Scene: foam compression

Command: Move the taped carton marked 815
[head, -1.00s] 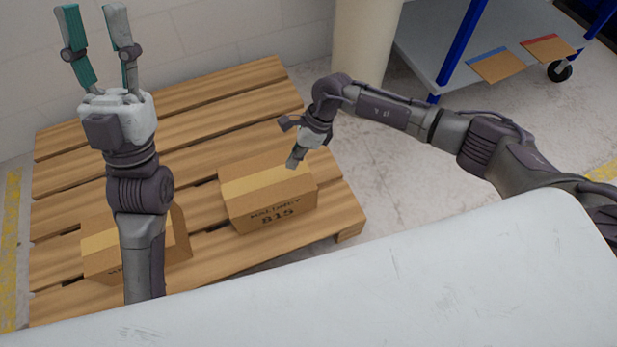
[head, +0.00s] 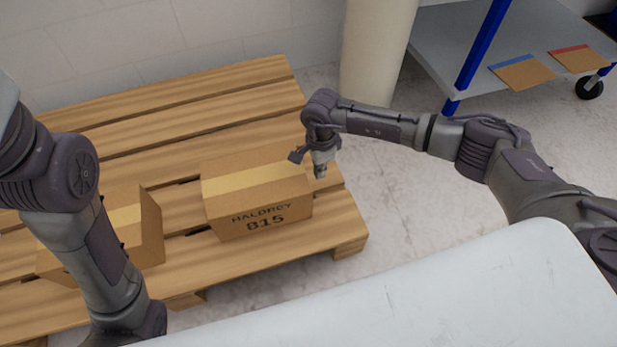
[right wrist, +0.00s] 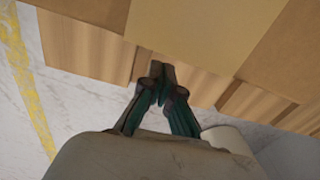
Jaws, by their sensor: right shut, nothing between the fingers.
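The taped carton marked 815 (head: 258,198) sits upright on the wooden pallet (head: 110,120), with a pale tape strip across its top. My right gripper (head: 320,172) is beside the carton's right end, pointing down. In the right wrist view its teal fingers (right wrist: 160,85) are shut with nothing between them, close to the edge of the carton (right wrist: 190,30). Whether they touch it, I cannot tell. My left arm crosses the left of the head view, and its fingers are out of the picture.
A second taped carton (head: 148,225) stands left on the pallet, partly hidden by my left arm. A pale column (head: 378,55) and a blue-posted cart (head: 440,50) with two flat brown pieces stand behind. A white surface (head: 400,300) fills the front.

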